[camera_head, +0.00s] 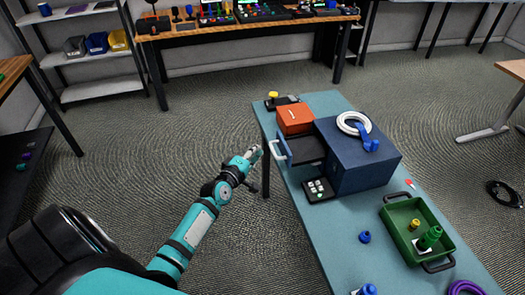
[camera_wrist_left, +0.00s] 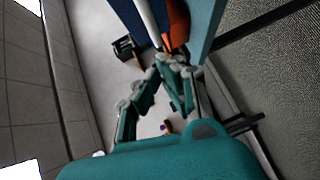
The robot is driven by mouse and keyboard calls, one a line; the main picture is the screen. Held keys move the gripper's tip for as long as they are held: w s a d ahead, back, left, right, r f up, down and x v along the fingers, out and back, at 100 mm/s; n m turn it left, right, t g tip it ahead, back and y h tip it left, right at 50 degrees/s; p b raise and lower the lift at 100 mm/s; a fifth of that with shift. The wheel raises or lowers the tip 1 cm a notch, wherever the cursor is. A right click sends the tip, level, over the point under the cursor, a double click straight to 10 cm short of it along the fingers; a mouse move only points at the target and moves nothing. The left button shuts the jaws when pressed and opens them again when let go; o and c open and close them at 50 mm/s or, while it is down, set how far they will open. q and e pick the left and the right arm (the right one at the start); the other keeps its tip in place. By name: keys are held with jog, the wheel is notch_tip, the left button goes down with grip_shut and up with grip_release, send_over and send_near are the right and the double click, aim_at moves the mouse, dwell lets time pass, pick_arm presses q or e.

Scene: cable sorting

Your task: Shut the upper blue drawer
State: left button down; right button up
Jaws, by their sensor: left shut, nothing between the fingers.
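The blue drawer cabinet (camera_head: 376,170) stands on the teal table. Its upper drawer (camera_head: 309,149) is pulled out toward the left, with a dark interior that looks empty. A pale bar handle (camera_head: 280,150) is on the drawer's front. My left gripper (camera_head: 256,153) is shut and empty, just left of the handle and seemingly apart from it. In the left wrist view my left gripper (camera_wrist_left: 172,66) points toward a pale bar (camera_wrist_left: 148,22), probably the handle. My right gripper is not in view.
An orange box (camera_head: 295,120) sits beside the open drawer, toward the back. A white cable coil (camera_head: 353,124) and a blue connector (camera_head: 369,142) lie on the cabinet. A dark button box (camera_head: 318,190) is in front of the drawer. A green tray (camera_head: 391,219) stands at the right.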

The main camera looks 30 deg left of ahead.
aim_at(302, 152)
pick_arm(q)
jog(key=shift+w+d+f, duration=0.3)
jog(key=shift+w+d, duration=0.55)
jog(key=shift+w, duration=0.1)
jog(key=w+d, duration=0.6)
jog(key=w, duration=0.1)
jog(key=w+d, duration=0.3)
jog(key=shift+w, duration=0.25)
jog(key=shift+d+r, duration=0.1)
jog(key=shift+r, duration=0.05)
jog(key=shift+w, duration=0.1)
